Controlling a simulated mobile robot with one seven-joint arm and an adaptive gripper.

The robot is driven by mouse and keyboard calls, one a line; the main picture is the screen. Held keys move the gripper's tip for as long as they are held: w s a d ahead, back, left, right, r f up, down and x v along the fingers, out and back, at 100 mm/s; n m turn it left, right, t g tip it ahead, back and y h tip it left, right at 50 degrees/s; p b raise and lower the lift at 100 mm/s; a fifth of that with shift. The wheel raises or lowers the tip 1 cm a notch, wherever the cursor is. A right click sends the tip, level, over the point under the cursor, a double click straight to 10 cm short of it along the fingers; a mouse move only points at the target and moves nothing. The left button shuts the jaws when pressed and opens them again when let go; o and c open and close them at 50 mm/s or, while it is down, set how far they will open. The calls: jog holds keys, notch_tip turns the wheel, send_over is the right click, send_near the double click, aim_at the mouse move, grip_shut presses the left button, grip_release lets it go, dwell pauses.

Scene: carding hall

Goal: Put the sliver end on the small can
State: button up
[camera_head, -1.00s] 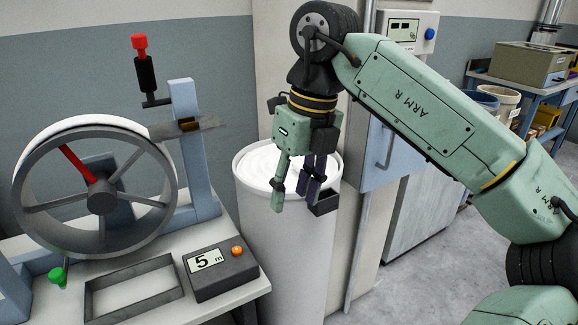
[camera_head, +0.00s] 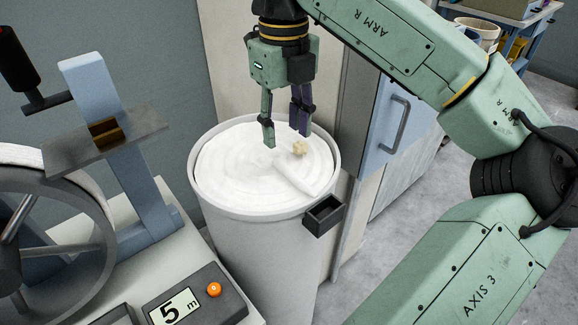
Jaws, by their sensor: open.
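A tall white can (camera_head: 265,262) stands in the middle, filled with coiled white sliver (camera_head: 235,165). A strip that looks like the sliver end (camera_head: 298,178) lies across the coils toward the right rim. A small pale yellowish tuft (camera_head: 300,148) sits on the coils just below my gripper's right finger. My gripper (camera_head: 286,138) points down over the far part of the can's top, fingers apart and nothing between them. I cannot tell whether the fingertips touch the sliver. Only this can shows clearly; I cannot tell whether it is the small one.
A small dark open box (camera_head: 323,215) is fixed on the can's right rim. A wheel (camera_head: 45,225) and a blue post (camera_head: 120,160) with a metal plate stand left. A display box (camera_head: 190,300) reads 5 m. A blue cabinet (camera_head: 385,130) stands close behind right.

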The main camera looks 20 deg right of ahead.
aim_at(287, 168)
notch_tip(287, 168, down, 4)
jog(key=shift+s+r, duration=0.15)
jog(key=shift+r, duration=0.1)
jog(key=shift+w+d+f+p, duration=0.2)
jog(key=shift+f+p, duration=0.35)
jog(key=shift+f, duration=0.8)
jog(key=shift+w+d+f+p, duration=0.15)
jog(key=shift+f+p, duration=0.4)
jog(key=shift+f, duration=0.8)
jog(key=shift+a, duration=0.1)
jog(key=shift+c, duration=0.2)
grip_shut()
